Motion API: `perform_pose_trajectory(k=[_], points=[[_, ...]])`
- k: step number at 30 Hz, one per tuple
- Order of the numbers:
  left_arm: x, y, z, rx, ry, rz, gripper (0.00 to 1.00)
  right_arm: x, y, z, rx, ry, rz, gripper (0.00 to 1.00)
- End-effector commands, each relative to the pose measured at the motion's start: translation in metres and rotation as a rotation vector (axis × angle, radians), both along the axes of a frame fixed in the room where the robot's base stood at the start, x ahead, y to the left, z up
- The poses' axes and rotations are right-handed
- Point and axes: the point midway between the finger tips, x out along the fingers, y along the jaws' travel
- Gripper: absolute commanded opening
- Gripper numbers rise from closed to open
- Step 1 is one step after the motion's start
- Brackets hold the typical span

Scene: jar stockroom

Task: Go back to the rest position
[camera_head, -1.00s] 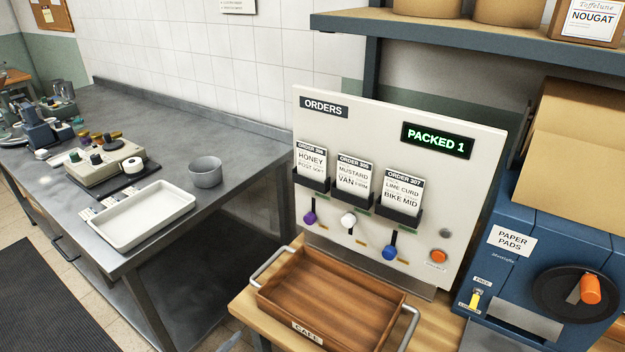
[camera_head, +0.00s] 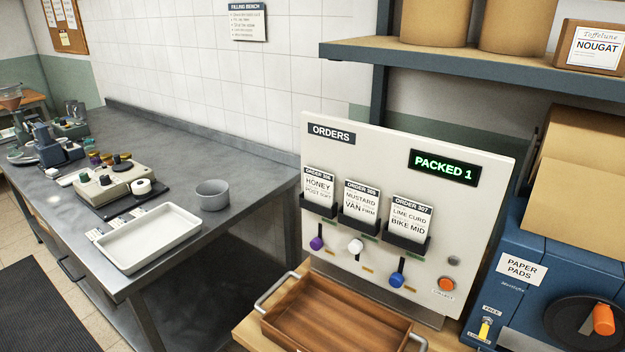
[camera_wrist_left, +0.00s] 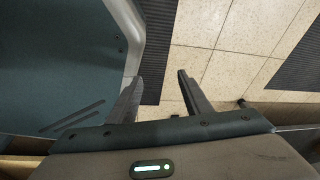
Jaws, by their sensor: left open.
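My left gripper (camera_wrist_left: 160,98) shows only in the left wrist view. Its two dark fingers are apart with nothing between them, over the tiled floor. It is not in the head view. My right gripper is in neither view.
The orders board (camera_head: 400,215) reads PACKED 1 and stands behind an empty wooden tray (camera_head: 335,320). A steel bench (camera_head: 180,180) with a white tray (camera_head: 150,238) and a grey bowl (camera_head: 212,195) is at left. The blue paper pads machine (camera_head: 545,260) is at right. Dark mats (camera_wrist_left: 220,20) lie on the floor.

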Motion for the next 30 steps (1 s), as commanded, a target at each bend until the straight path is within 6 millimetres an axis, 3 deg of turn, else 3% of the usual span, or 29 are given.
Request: perform_pose_trajectory(k=[1, 3, 6, 9, 30], points=[[-0.025, -0.004, -0.008, -0.006, 0.043, 0.028, 0.45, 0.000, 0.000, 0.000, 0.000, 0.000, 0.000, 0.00], [-0.051, -0.007, -0.014, -0.010, 0.087, 0.057, 0.45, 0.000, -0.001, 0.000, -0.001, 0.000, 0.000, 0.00], [-0.076, -0.012, -0.019, -0.014, 0.128, 0.085, 0.45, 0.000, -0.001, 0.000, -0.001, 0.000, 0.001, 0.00], [-0.088, -0.014, -0.021, -0.016, 0.147, 0.097, 0.45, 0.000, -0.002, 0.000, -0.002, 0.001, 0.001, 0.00], [-0.090, -0.014, -0.022, -0.016, 0.150, 0.099, 0.45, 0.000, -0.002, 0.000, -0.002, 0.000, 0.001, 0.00]])
